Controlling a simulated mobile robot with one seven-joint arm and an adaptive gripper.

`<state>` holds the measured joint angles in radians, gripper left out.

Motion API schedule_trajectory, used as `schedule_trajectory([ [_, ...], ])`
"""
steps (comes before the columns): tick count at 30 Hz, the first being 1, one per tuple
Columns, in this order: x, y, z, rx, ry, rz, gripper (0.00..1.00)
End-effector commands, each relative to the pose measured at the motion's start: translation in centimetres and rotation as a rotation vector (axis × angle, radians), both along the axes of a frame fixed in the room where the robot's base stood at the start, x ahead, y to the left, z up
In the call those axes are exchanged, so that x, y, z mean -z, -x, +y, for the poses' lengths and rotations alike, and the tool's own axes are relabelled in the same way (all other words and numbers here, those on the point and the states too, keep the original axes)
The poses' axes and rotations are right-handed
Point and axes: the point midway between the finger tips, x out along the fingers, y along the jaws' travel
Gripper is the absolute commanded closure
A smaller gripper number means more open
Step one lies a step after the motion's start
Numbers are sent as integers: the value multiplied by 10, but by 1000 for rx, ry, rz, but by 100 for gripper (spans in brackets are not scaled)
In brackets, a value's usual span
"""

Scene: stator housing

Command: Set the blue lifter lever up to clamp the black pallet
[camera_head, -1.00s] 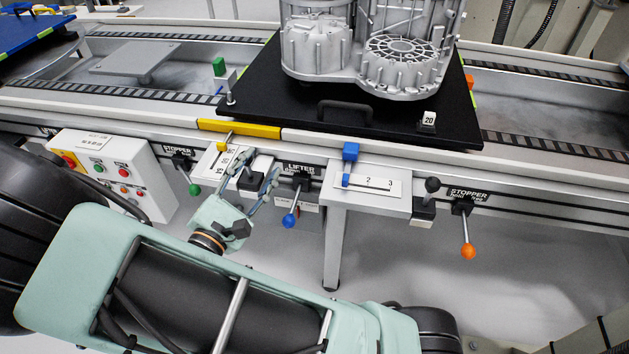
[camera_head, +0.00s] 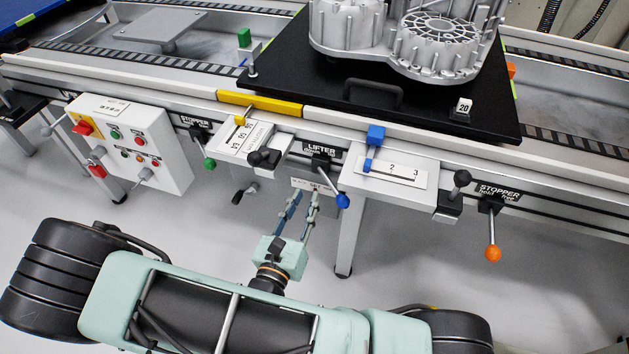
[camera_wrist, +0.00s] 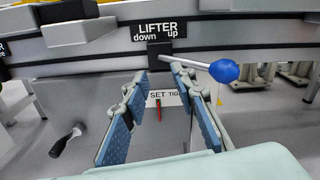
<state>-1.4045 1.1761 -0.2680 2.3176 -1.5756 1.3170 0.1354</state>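The blue-knobbed lifter lever (camera_head: 342,201) hangs from its black pivot under the LIFTER label, slanting down to the right in the head view. In the wrist view its blue knob (camera_wrist: 224,71) lies to the right, on the side of the word "up". My gripper (camera_head: 303,196) is open and empty just left of and below the lever. In the wrist view its fingers (camera_wrist: 160,76) are apart below the pivot, with the knob outside them on the right. The black pallet (camera_head: 300,98) sits on the conveyor with a grey stator housing (camera_head: 405,40) on it.
A green-knobbed stopper lever (camera_head: 209,163) is to the left, an orange-knobbed one (camera_head: 492,253) to the right. A button box (camera_head: 130,140) is at far left. A table leg (camera_head: 350,240) stands right of my gripper. Open floor lies below.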

Motion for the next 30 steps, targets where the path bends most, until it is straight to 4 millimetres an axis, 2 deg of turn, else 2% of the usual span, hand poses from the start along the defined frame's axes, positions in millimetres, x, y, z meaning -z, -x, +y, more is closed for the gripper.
schedule_trajectory([
  [3, 2, -22, -9, 1, 2, 1, 74],
  [10, 2, -54, -20, -1, 0, 5, 74],
  [15, 1, -64, -24, -1, 1, 4, 74],
  [23, 1, -65, -24, -2, 0, 5, 74],
  [30, 1, -64, -24, -2, 0, 5, 99],
])
